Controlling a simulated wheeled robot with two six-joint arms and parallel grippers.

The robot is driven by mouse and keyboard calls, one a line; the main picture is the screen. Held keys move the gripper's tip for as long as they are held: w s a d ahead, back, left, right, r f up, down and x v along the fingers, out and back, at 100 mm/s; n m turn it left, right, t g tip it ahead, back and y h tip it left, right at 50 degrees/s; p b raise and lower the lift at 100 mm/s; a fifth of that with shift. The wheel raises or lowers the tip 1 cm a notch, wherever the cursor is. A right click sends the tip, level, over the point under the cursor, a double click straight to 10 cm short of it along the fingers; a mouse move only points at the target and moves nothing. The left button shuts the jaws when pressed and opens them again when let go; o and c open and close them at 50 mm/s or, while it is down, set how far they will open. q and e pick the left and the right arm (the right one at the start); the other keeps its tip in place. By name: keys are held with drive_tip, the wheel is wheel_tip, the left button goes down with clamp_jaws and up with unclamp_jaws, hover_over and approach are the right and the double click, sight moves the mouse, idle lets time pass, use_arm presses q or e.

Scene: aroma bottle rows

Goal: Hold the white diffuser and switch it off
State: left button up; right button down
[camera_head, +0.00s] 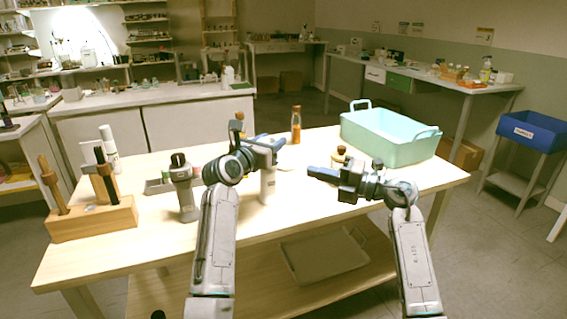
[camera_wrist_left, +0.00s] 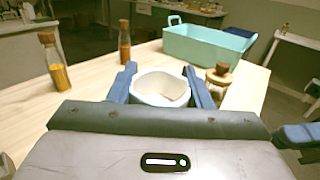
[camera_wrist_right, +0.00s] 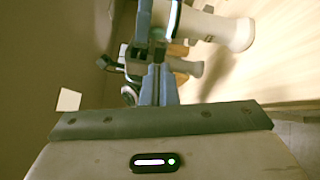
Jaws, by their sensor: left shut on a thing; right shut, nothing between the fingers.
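The white diffuser (camera_head: 268,187) is upright near the middle of the wooden table, partly hidden by my left gripper. My left gripper (camera_head: 272,146) is shut around its upper part. In the left wrist view the diffuser's round white top (camera_wrist_left: 160,86) sits between the two blue fingers. My right gripper (camera_head: 314,173) is shut and empty, to the right of the diffuser, its fingers pointing left toward it with a gap in the head view. In the right wrist view the white diffuser (camera_wrist_right: 218,28) shows beyond and right of the closed fingers (camera_wrist_right: 158,75), with a pale green band near them.
A corked jar (camera_wrist_left: 218,78) stands just right of the diffuser. An amber bottle (camera_head: 296,125) stands behind. A teal bin (camera_head: 395,138) fills the back right. A wooden rack (camera_head: 92,219) and a grey-and-black device (camera_head: 185,190) are left. The table's front right is clear.

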drive_tip(key=shift+d+r+m+g, duration=0.2)
drive_tip(key=shift+d+m+g, duration=0.3)
drive_tip(key=shift+m, duration=0.5)
drive_tip(key=shift+a, duration=0.15)
drive_tip(key=x, duration=0.9)
drive_tip(key=shift+w+a, duration=0.2)
drive_tip(key=shift+a, duration=0.15)
drive_tip(key=shift+r, duration=0.15)
use_arm(q)
drive_tip(key=shift+d, duration=0.1)
use_arm(e)
drive_tip(key=shift+w+a, duration=0.2)
drive_tip(key=shift+w, duration=0.25)
drive_tip(key=shift+w+a, duration=0.2)
drive_tip(key=shift+w, duration=0.2)
use_arm(q)
drive_tip(key=shift+s+d+f, duration=0.1)
use_arm(e)
drive_tip(key=v, duration=1)
